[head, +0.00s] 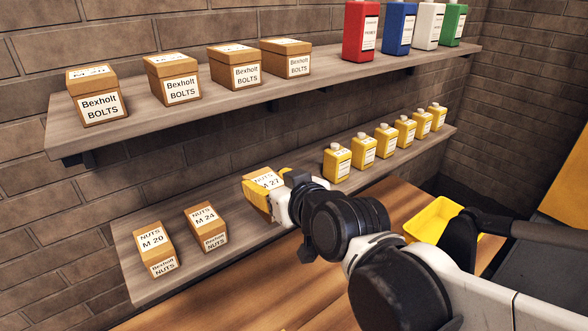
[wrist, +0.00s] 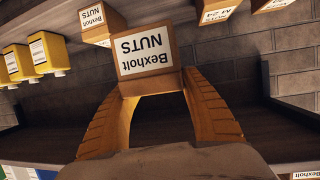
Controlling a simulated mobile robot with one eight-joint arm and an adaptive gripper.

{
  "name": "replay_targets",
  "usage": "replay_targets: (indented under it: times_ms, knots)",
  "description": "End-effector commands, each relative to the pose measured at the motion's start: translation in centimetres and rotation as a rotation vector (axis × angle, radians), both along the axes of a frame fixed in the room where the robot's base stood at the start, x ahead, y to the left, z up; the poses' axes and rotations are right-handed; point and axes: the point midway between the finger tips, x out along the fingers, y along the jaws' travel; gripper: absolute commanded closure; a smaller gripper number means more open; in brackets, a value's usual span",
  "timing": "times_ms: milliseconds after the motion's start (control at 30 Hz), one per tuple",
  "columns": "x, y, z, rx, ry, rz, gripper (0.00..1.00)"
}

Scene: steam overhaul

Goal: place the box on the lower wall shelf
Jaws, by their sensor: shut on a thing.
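The box (head: 265,180) is a brown carton with a white "NUTS M 27" top label. It is at the lower wall shelf (head: 150,285), to the right of the M 24 box. My gripper (wrist: 157,78) is shut on it, one yellow-orange finger on each side. In the wrist view the box (wrist: 126,84) shows its "Bexholt NUTS" face, upside down, between the fingertips. My gripper and wrist hide its lower part in the head view. I cannot tell whether it touches the shelf.
An M 20 box (head: 154,249) and an M 24 box (head: 207,227) stand left on the lower shelf; several yellow bottles (head: 337,163) stand right. The upper shelf (head: 180,112) above holds several bolt boxes and coloured bottles. A yellow bin (head: 432,219) is below on the right.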

Motion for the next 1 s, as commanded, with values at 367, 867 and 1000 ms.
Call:
replay_targets:
  times_ms: [367, 867, 1000]
  knots:
    - [6.5, 4.4, -4.9, 0.0, -0.001, 0.001, 0.88]
    - [9.1, 6.2, -9.8, 0.0, -0.001, 0.0, 0.88]
    - [9.1, 6.1, -10.7, 0.0, -0.001, 0.0, 0.88]
